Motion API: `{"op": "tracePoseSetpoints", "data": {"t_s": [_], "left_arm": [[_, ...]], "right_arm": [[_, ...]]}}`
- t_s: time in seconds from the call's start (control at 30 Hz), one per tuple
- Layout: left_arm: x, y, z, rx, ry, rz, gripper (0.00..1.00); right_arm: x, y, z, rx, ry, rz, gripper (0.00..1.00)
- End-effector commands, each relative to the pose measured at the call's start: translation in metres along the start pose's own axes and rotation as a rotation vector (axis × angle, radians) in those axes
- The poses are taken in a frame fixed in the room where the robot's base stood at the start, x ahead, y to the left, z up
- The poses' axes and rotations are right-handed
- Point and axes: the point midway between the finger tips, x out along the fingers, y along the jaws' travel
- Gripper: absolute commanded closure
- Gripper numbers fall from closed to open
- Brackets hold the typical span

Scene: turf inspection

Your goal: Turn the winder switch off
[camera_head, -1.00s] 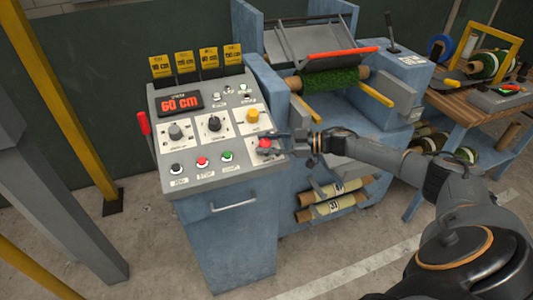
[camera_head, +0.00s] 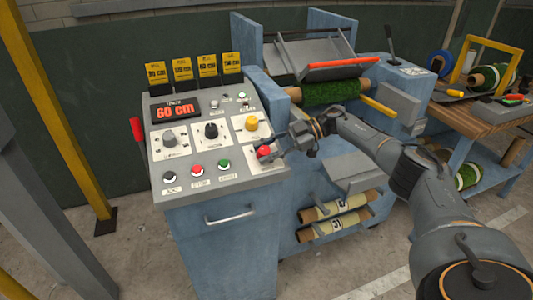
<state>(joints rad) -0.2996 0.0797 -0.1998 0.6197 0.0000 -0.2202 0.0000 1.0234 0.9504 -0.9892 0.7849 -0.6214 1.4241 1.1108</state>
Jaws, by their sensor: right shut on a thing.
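The grey control panel (camera_head: 215,181) tops a blue console at the centre left. A red switch knob (camera_head: 263,152) sits on a white plate at the panel's lower right; its label is too small to read. My right gripper (camera_head: 272,144) comes in from the right and is shut on the red knob, its fingers partly covering the knob and its plate. The exact setting of the knob cannot be told. My left gripper is not in view.
A red display (camera_head: 176,111) reads 60 cm. Near the red knob are a yellow knob (camera_head: 252,123), a black knob (camera_head: 211,130) and a row of push buttons. A roll of green turf (camera_head: 333,92) lies in the machine behind. A red lever (camera_head: 137,130) stands at the left.

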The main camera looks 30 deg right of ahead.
Motion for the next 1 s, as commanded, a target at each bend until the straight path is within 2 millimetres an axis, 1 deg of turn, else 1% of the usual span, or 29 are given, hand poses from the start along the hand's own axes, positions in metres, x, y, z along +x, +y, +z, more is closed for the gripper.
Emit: {"op": "tracePoseSetpoints", "data": {"t_s": [0.27,0.3,0.4,0.67,0.77,0.87,1.0], "left_arm": [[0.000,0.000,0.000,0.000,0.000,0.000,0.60],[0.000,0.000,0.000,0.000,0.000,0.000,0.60],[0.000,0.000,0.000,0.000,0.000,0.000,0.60],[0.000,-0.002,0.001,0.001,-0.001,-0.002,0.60],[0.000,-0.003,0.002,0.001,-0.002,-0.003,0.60],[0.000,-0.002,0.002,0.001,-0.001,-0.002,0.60],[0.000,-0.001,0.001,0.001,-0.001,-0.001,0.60]], "right_arm": [[0.002,-0.001,-0.001,-0.002,0.003,-0.004,0.98],[0.002,-0.001,-0.001,-0.002,0.003,-0.004,0.60],[0.002,-0.001,-0.001,-0.002,0.002,-0.003,0.42],[0.001,0.000,0.000,-0.001,0.001,-0.001,0.42],[-0.003,0.000,0.000,-0.001,0.000,0.000,0.42],[-0.013,0.001,0.000,-0.001,-0.001,0.002,0.42],[-0.041,0.002,0.000,-0.002,-0.001,0.004,0.42]]}}
